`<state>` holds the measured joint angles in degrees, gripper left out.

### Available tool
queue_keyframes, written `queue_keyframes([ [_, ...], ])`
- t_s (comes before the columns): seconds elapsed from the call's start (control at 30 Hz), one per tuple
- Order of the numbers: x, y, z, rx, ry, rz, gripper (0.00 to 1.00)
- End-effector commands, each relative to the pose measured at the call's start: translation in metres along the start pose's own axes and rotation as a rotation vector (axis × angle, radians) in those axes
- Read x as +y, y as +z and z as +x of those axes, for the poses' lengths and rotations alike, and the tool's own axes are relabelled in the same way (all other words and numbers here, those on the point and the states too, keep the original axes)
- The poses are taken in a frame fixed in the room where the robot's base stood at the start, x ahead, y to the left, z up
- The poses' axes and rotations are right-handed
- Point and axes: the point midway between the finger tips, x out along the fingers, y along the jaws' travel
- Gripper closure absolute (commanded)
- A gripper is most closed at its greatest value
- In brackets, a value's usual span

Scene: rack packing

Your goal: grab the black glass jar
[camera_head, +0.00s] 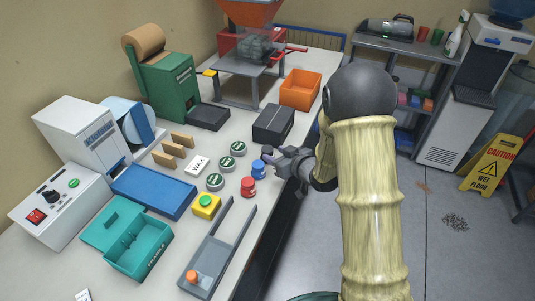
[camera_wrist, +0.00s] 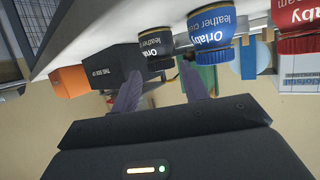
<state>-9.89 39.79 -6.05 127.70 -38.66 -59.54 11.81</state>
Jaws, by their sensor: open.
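The black-lidded glass jar (camera_wrist: 157,44) with a leather-cream label shows in the wrist view, which looks upside down. It stands on the table ahead of my gripper (camera_wrist: 162,75), roughly between the two fingertips. The fingers are apart with nothing between them. In the head view my gripper (camera_head: 272,163) is at the table's right edge, and I cannot make out the black jar there; the gripper seems to cover it. A matching blue jar (camera_wrist: 212,34) stands beside it, also in the head view (camera_head: 258,168). A red jar (camera_wrist: 298,22) is beyond the blue one (camera_head: 248,187).
A black box (camera_head: 273,124) and an orange bin (camera_head: 300,90) stand behind the gripper along the table edge. Green-topped tins (camera_head: 226,164) and a yellow button box (camera_head: 206,206) lie left of the jars.

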Motion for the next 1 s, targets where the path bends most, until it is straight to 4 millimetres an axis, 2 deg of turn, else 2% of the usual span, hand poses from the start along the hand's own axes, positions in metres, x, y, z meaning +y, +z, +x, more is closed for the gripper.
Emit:
queue_keyframes([
  [0.23, 0.0, -0.002, 0.006, -0.001, -0.001, -0.001, 0.55],
  [0.5, -0.001, -0.004, 0.044, -0.001, -0.002, -0.001, 0.55],
  [0.6, -0.001, -0.004, 0.051, 0.0, -0.001, 0.0, 0.55],
  [1.0, 0.0, -0.003, 0.052, 0.0, 0.0, 0.0, 0.55],
])
